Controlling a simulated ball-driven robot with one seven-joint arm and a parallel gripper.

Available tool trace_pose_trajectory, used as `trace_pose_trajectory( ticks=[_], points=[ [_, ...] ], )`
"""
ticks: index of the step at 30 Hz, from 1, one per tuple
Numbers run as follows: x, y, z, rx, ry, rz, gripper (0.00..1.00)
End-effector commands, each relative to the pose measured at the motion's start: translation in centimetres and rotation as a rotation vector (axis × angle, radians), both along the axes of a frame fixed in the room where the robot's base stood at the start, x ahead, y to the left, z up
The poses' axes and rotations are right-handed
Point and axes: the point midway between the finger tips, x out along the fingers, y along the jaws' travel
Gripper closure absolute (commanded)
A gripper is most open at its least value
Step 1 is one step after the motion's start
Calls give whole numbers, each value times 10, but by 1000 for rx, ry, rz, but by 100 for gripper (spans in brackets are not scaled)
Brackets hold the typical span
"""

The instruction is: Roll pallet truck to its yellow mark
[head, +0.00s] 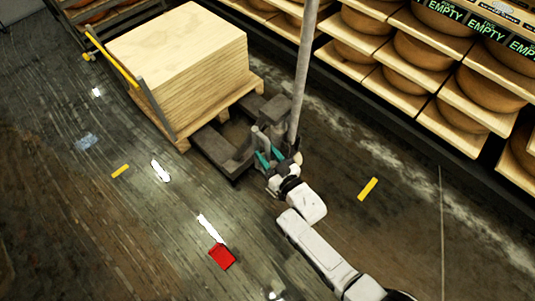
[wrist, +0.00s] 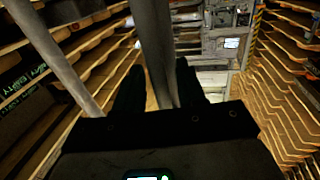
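The grey pallet truck (head: 218,147) stands on the dark floor at the upper middle of the head view. Its forks run under a pallet (head: 183,143) with a tall stack of pale boards (head: 180,50). A tall grey pole (head: 303,70) rises from its near end. My gripper (head: 268,156) is at that end, with teal fingers around a short grey bar. In the wrist view the dark fingers (wrist: 160,88) close on the bar (wrist: 155,45) from both sides; the tall pole (wrist: 55,55) passes left. Two yellow floor strips show, one at left (head: 121,171) and one at right (head: 368,189).
Shelves of cheese wheels (head: 425,50) line the upper right. A red object (head: 222,257) lies on the floor at lower middle. A yellow bar (head: 112,60) stands at the stack's far left. Floor at lower left and around the right strip is mostly clear.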

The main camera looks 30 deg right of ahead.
Motion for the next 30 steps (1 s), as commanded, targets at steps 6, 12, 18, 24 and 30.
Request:
trace_pose_trajectory(
  ticks=[6, 12, 18, 24, 30],
  points=[
    [0, 0, 0, 0, 0, 0, 79],
    [0, 0, 0, 0, 0, 0, 98],
    [0, 0, 0, 0, 0, 0, 100],
    [0, 0, 0, 0, 0, 0, 100],
    [-10, -3, 0, -1, 1, 0, 100]
  ],
)
